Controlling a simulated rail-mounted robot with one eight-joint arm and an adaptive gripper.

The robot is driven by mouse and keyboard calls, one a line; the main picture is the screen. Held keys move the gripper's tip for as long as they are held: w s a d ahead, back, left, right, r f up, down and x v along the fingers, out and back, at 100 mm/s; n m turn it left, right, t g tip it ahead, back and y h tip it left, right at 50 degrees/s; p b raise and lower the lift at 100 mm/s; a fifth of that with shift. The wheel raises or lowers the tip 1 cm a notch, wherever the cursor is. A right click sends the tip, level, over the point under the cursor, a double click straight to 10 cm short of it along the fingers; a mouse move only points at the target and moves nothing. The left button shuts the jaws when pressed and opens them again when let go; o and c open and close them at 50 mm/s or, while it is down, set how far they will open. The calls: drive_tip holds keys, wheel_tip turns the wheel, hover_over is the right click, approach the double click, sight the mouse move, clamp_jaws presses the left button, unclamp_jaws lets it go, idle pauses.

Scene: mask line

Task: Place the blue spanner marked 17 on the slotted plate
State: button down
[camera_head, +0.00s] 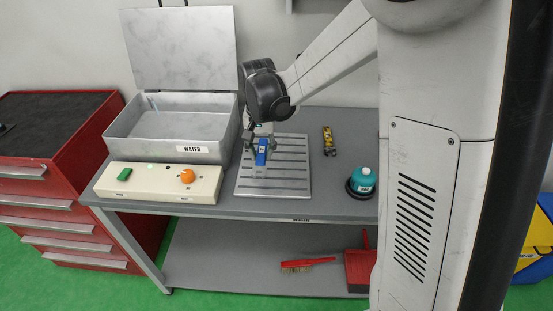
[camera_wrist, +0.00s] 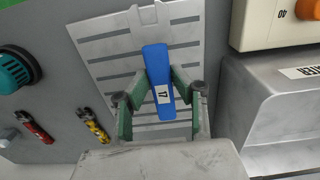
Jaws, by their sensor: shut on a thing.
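The blue spanner (camera_wrist: 157,72) carries a white label reading 17 and lies between my gripper's fingers (camera_wrist: 160,78) in the wrist view. My gripper (camera_head: 262,144) is shut on it. In the head view the blue spanner (camera_head: 262,154) shows below my wrist, over the back part of the slotted plate (camera_head: 285,183). The slotted plate (camera_wrist: 105,44) also shows behind the spanner in the wrist view. I cannot tell whether the spanner touches the plate. My fingers and wrist hide part of the spanner and plate.
The WATER tray (camera_head: 205,149) with a raised lid and a cream button box (camera_head: 147,190) stand left of the plate. A red tool (camera_wrist: 36,127) shows in the wrist view.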

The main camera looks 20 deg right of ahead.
hover_over(274, 166)
wheel_tip(274, 166, down, 4)
drive_tip(key=shift+r, duration=0.25)
drive_tip(key=shift+f+p, duration=0.3)
drive_tip(key=shift+f, duration=1.7)
drive_tip(key=shift+f, duration=0.15)
drive_tip(key=c, duration=1.5)
unclamp_jaws()
drive_tip(key=shift+o, duration=0.2)
